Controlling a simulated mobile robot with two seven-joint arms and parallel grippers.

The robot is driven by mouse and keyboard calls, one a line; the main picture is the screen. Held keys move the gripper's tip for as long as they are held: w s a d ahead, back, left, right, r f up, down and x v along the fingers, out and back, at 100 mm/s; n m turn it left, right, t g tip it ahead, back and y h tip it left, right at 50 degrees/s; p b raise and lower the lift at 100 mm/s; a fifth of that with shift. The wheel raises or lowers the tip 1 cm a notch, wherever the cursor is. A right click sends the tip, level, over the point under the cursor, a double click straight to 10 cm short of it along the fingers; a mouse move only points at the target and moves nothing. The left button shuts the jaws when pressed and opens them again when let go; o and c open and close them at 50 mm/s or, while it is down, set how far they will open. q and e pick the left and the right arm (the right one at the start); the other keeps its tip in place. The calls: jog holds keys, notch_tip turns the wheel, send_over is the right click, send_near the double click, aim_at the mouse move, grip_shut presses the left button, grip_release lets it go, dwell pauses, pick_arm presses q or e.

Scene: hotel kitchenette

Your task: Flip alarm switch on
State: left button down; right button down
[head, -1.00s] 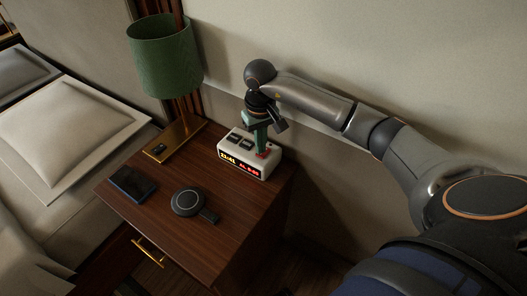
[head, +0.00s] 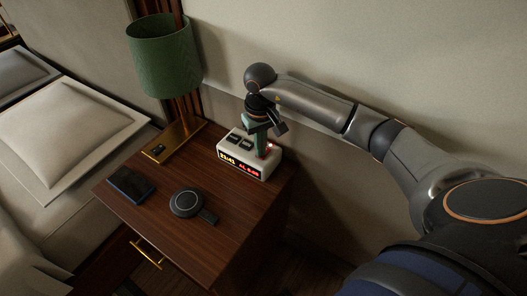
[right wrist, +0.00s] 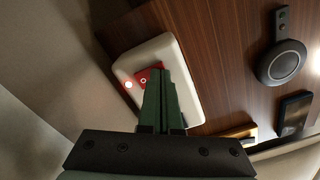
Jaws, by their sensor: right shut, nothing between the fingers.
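The white alarm clock (head: 232,160) stands on the nightstand, its lit display facing front with yellow and red digits. It also shows in the right wrist view (right wrist: 180,55). A red switch area (right wrist: 149,77) with a small ring mark is on its top at one end, and a bright light (right wrist: 128,85) glows beside it. My right gripper (head: 262,152), with green fingers, is shut and empty. It points down over that end of the clock. In the right wrist view its fingertips (right wrist: 160,72) cover part of the red area; I cannot tell whether they touch it.
The wooden nightstand (head: 240,225) also holds a green lamp (head: 160,55) on a brass base, a dark phone (head: 131,183) and a round black device (head: 187,202). The wall is close behind. The bed (head: 60,150) is on the left.

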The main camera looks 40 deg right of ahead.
jog(key=shift+r+p, duration=2.25)
jog(key=shift+r, duration=1.15)
